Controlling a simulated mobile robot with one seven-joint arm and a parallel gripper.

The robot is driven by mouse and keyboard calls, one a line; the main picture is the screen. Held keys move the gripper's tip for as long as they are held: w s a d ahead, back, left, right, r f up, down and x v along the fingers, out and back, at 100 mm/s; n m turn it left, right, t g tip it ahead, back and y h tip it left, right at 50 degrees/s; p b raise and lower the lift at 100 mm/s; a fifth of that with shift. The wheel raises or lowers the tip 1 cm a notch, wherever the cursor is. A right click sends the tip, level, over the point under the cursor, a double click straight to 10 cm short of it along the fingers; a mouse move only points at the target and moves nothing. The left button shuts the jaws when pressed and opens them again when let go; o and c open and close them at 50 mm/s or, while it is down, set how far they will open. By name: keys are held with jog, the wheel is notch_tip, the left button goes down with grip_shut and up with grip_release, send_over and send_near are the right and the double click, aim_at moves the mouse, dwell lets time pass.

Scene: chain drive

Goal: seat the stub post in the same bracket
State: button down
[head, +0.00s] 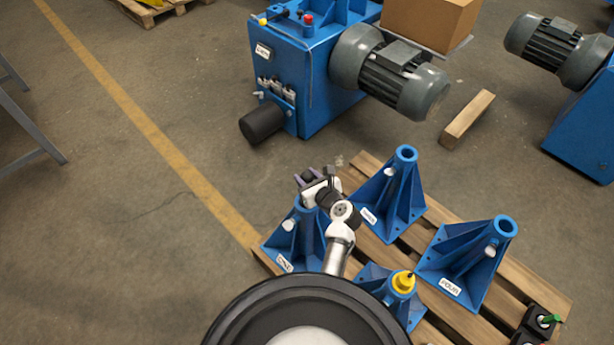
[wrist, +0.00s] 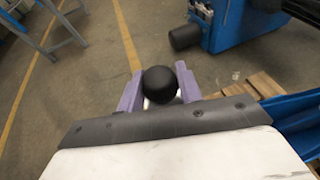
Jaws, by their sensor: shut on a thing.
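My gripper (head: 305,179) is above the left blue bracket (head: 298,232) on the pallet, close to its open top tube. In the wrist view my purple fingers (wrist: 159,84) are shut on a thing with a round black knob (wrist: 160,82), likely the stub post. Its lower part is hidden, so I cannot tell whether it touches the bracket. Other blue brackets stand at the back (head: 393,190), with an open tube, at the right (head: 467,262), also open, and at the front (head: 378,288), with a yellow cap (head: 403,282) on top.
The brackets stand on a wooden pallet (head: 436,214). A blue machine (head: 320,95) with a grey motor (head: 390,72) stands behind it.

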jog(key=shift+w+f+b, duration=0.1)
jog(key=shift+f+b, duration=2.9)
jog(key=shift+f, duration=1.85)
jog(key=c, duration=1)
grip_release()
jog(key=shift+o, duration=0.6)
jog(key=shift+f, duration=0.25)
jog(key=v, duration=1.4)
jog(key=shift+r+b, duration=0.25)
jog(key=shift+b, duration=0.1)
jog(key=shift+w, duration=0.1)
